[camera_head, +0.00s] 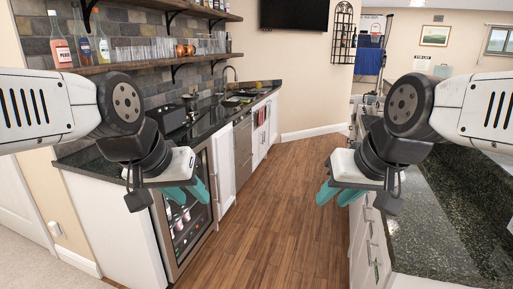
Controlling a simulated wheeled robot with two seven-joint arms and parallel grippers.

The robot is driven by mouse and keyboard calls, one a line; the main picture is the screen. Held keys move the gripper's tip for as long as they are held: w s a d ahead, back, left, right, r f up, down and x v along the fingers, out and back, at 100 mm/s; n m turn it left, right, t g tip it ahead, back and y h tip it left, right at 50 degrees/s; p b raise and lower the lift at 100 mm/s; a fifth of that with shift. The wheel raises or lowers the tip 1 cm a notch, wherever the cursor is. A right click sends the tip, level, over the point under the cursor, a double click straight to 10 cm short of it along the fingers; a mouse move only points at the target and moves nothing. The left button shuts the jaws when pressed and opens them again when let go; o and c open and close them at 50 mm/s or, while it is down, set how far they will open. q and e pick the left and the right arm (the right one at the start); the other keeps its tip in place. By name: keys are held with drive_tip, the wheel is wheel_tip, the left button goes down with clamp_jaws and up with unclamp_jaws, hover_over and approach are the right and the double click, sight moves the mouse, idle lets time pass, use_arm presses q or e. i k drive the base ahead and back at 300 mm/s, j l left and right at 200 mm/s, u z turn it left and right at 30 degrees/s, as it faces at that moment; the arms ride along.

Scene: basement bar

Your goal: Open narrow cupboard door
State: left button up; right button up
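A narrow white cupboard door (224,172) is in the left counter run, between the glass-front drinks fridge (171,232) and a steel-front appliance (243,150). The door looks shut, and its handle is too small to make out clearly. My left gripper (187,194) hangs in front of the drinks fridge, nearer to me than the narrow door. Its teal fingers are apart with nothing between them. My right gripper (339,194) is over the aisle by the right counter, its teal fingers also apart and empty. Neither gripper touches the door.
The wooden floor (276,210) of the aisle is clear. A dark-topped counter with drawers (430,225) bounds it on the right. The left dark worktop (203,127) holds a black box-shaped appliance (168,118). Shelves with bottles (103,48) hang above.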

sight(222, 147)
drive_tip(key=i, duration=1.85)
drive_tip(key=i+l+u, duration=0.1)
drive_tip(key=i, duration=1.75)
